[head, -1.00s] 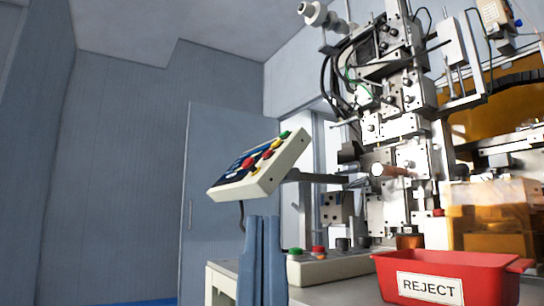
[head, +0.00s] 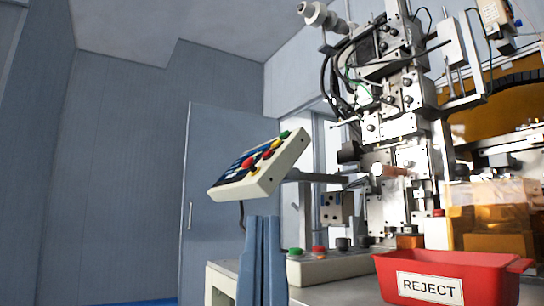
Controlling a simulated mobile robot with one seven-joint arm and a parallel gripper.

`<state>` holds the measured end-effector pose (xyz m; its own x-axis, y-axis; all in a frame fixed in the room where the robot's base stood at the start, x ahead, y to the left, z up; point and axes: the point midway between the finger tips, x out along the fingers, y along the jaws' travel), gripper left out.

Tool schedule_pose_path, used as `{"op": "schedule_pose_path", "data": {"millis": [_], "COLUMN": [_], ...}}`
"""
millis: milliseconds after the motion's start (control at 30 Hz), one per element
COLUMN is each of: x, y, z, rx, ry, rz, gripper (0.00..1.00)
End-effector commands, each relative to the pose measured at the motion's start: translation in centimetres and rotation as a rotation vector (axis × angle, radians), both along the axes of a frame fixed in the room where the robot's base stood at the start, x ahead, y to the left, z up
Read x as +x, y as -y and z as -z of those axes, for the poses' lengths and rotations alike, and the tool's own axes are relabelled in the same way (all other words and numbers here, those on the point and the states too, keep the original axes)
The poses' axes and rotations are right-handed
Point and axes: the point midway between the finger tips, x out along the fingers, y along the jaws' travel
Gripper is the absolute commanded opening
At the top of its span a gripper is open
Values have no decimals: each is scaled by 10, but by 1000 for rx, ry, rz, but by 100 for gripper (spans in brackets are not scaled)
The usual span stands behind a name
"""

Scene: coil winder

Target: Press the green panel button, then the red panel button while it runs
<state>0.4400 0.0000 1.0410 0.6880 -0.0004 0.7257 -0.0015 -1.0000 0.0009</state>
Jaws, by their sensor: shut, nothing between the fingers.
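A tilted pale control panel (head: 262,178) with a dark blue face is at the centre of the head view. It carries a green button (head: 285,135) at its upper end and red and yellow buttons, including a red one (head: 248,162). The face is seen almost edge-on. A flat box on the bench (head: 335,268) carries another green button (head: 295,252) and red button (head: 318,251). My gripper (head: 263,222) shows as two blue upright fingers, side by side and shut. It appears below the tilted panel and left of the bench box; its depth is unclear.
A red REJECT bin (head: 500,275) stands at the front right of the bench. The winding machine (head: 400,120) rises behind it, with a copper-coloured part (head: 390,170) and an orange translucent cover (head: 490,195). A bracket (head: 318,177) reaches to the panel. Space to the left looks clear.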

Motion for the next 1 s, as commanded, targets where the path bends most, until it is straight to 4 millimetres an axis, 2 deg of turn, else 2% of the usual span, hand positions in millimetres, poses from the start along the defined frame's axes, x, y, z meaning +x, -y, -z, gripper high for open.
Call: {"op": "schedule_pose_path", "data": {"millis": [433,567,667,900,1000], "x": [0,0,0,0,0], "y": [0,0,0,0,0], "z": [0,-9,-26,-87,-106], "rx": [0,0,0,0,0], "ry": [0,0,0,0,1], "rz": [0,0,0,0,0], "gripper": [0,0,0,0,0]}}
